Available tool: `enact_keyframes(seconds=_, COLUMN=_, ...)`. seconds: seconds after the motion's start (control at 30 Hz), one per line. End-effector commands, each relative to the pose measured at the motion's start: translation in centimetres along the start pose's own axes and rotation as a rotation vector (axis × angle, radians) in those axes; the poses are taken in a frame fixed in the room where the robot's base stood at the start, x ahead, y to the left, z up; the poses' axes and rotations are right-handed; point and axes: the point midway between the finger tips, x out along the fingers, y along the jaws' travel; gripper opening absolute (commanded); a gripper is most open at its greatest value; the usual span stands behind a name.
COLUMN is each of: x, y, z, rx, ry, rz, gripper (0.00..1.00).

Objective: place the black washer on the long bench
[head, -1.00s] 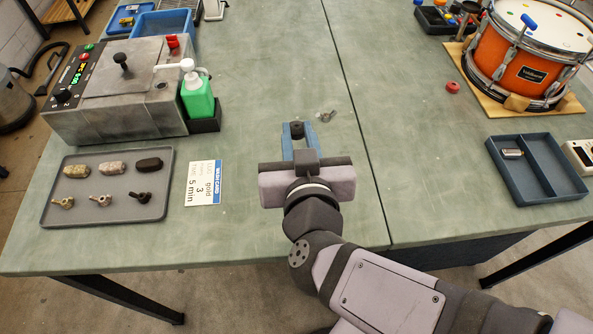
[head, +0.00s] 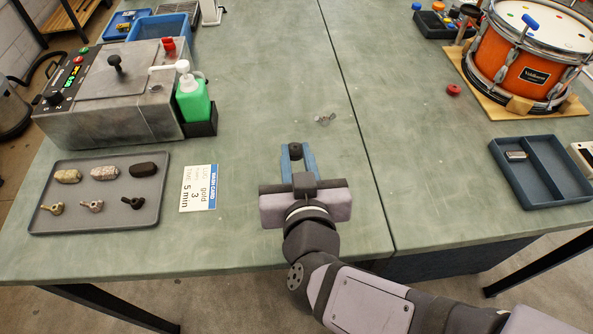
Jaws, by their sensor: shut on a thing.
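My gripper (head: 297,158) has blue fingers and is over the left part of the green bench top (head: 260,90), near its front. It is shut on a small black round thing, which looks like the black washer (head: 296,149), held between the fingertips. Its exact shape is partly hidden by the fingers. I cannot tell from this view how far above the bench top it is. A dark seam divides the green top into a left and a right part.
A small metal wing-shaped piece (head: 325,119) lies just beyond my gripper. A grey tray (head: 100,222) with several parts and a white-blue card (head: 198,188) are left. A machine (head: 110,95) with a green bottle (head: 193,100), a red ring (head: 453,90), a divided blue tray (head: 541,170) and an orange drum (head: 520,67) stand around.

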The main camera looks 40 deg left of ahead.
Motion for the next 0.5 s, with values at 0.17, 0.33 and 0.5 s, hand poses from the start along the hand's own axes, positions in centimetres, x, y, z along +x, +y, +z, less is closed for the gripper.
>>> enact_keyframes(seconds=0.17, x=0.6, y=0.0, z=2.1, rx=-0.003, ry=-0.002, rz=0.002, gripper=0.00)
enact_keyframes(seconds=0.33, x=1.2, y=0.1, z=3.9, rx=-0.003, ry=-0.004, rz=0.002, gripper=0.00)
enact_keyframes(seconds=0.5, x=1.3, y=0.0, z=4.4, rx=0.000, ry=0.000, rz=0.000, gripper=0.00)
